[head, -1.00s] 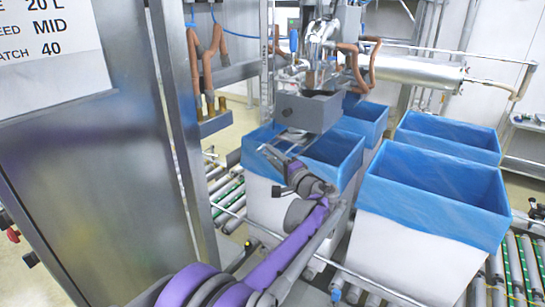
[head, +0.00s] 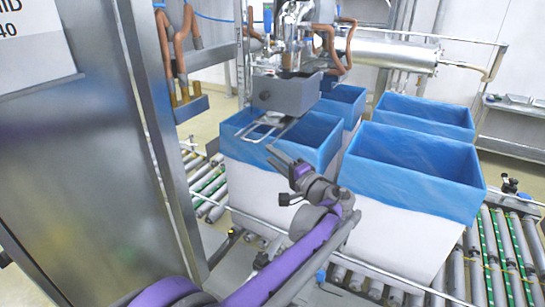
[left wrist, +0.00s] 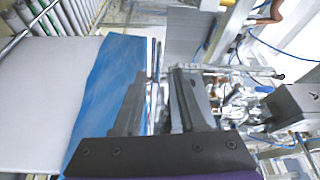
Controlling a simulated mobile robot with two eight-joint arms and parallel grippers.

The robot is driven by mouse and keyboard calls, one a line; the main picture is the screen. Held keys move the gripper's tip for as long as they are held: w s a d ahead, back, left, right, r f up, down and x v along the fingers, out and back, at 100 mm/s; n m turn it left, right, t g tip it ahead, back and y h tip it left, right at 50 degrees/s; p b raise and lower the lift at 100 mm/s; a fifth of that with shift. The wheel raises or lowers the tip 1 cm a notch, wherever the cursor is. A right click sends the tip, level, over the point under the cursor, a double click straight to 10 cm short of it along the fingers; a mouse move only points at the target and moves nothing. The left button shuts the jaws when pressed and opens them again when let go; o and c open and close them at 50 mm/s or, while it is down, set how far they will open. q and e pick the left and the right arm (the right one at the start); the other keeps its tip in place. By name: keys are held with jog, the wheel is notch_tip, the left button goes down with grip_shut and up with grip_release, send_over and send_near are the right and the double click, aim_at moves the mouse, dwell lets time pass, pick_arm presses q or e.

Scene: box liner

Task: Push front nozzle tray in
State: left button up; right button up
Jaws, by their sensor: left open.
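The front nozzle tray is a grey metal box (head: 287,94) under the filling nozzle in the head view. A flat wire-like bracket (head: 262,131) sticks out below it, over the near blue-lined box (head: 318,135). My left gripper (head: 280,160) is open and empty, in front of that box's liner and below and right of the bracket. It appears apart from the bracket. In the left wrist view its two fingers (left wrist: 156,98) stand apart, with blue liner (left wrist: 108,80) beside them. My right gripper is not in view.
More blue-lined white boxes stand at the right (head: 415,165) and behind (head: 425,112). Roller conveyors (head: 510,255) run beneath and beside them. A tall metal cabinet (head: 75,170) fills the left side. A silver cylinder (head: 390,53) is at the back.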

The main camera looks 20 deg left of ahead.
pick_arm(q)
jog(key=w+a+f+m+t+h, duration=0.45)
jog(key=a+f+m+h, duration=0.3)
jog(key=a+h, duration=0.2)
jog(key=s+a+r+m+t+h, duration=0.1)
jog(key=s+r+m+t+h, duration=0.6)
jog(key=s+m+h, duration=0.15)
jog(key=w+r+p, duration=0.1)
jog(key=w, duration=1)
jog(key=shift+w+d+r+n+h+p, duration=0.25)
jog(key=shift+d+r+n+h+p, duration=0.05)
jog(key=shift+d+r+p, duration=0.05)
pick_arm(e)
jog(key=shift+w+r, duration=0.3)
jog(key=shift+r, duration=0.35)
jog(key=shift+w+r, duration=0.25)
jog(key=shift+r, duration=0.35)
pick_arm(q)
grip_shut()
